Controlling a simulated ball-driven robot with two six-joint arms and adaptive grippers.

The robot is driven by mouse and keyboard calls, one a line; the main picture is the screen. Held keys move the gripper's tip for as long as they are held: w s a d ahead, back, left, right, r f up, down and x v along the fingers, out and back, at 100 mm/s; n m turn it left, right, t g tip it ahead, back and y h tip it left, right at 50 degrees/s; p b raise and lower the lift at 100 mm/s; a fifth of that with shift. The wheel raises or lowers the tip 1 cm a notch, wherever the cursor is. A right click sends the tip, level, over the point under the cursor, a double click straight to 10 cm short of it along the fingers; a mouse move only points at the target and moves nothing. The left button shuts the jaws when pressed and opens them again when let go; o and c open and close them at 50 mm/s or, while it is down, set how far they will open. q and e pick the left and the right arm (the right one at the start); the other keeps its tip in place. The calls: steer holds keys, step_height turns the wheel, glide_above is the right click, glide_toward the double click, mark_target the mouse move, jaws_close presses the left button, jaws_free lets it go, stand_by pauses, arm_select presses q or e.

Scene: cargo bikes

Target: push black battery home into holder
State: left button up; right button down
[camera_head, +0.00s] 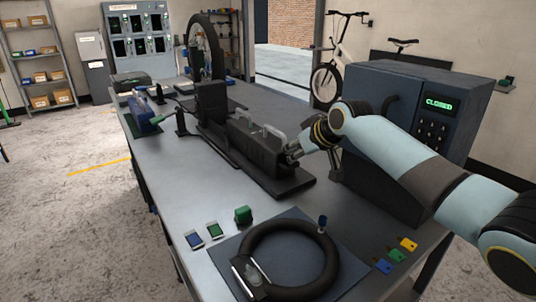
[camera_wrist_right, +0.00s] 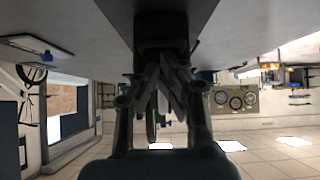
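The black battery (camera_head: 253,145) is a long dark block with grey handles on top, in the middle of the bench in the head view. It lies on the flat dark base of the holder (camera_head: 290,188), whose upright block (camera_head: 211,101) stands at the battery's far left end. I cannot tell whether a gap is left between them. My right gripper (camera_head: 292,154) is at the battery's near right end, at or very close to its face. In the right wrist view its fingers (camera_wrist_right: 166,66) are drawn together, with a dark block (camera_wrist_right: 162,28) right before them. My left gripper is not in view.
A black ring (camera_head: 325,263) lies on a dark mat at the front, near a green block (camera_head: 243,215) and coloured tags (camera_head: 396,256). A wheel (camera_head: 205,50) stands at the bench's far end.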

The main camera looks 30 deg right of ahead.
mark_target(265, 136)
steer(key=shift+w+a+b, duration=0.15)
steer(key=shift+w+b, duration=0.4)
steer(key=shift+w, duration=0.5)
steer(key=shift+w+a+b, duration=0.1)
steer(key=shift+w+b, duration=0.4)
steer(key=shift+w, duration=0.55)
steer(key=shift+w+a+b, duration=0.2)
steer(key=shift+w+b, duration=1.7)
steer(key=shift+w, duration=0.75)
steer(key=shift+w+a+f+b, duration=0.1)
steer(key=shift+w+a+b, duration=0.05)
steer(key=shift+w+b, duration=1.75)
steer(key=shift+w+a+b, duration=0.1)
steer(key=shift+w+b, duration=0.6)
steer(key=shift+w, duration=0.05)
steer(key=shift+r, duration=0.2)
steer(key=shift+s+r+p, duration=0.2)
steer(key=shift+r+p, duration=0.2)
steer(key=shift+p, duration=0.65)
steer(key=s+p, duration=0.1)
steer(key=p, duration=0.1)
steer(key=s+r+p, duration=0.1)
steer(key=p, duration=0.1)
steer(key=s+r+p, duration=0.1)
steer(key=p, duration=0.1)
steer(key=shift+s+d, duration=0.25)
steer(key=shift+s, duration=0.15)
steer(key=shift+s+p, duration=0.3)
steer(key=shift+p, duration=0.3)
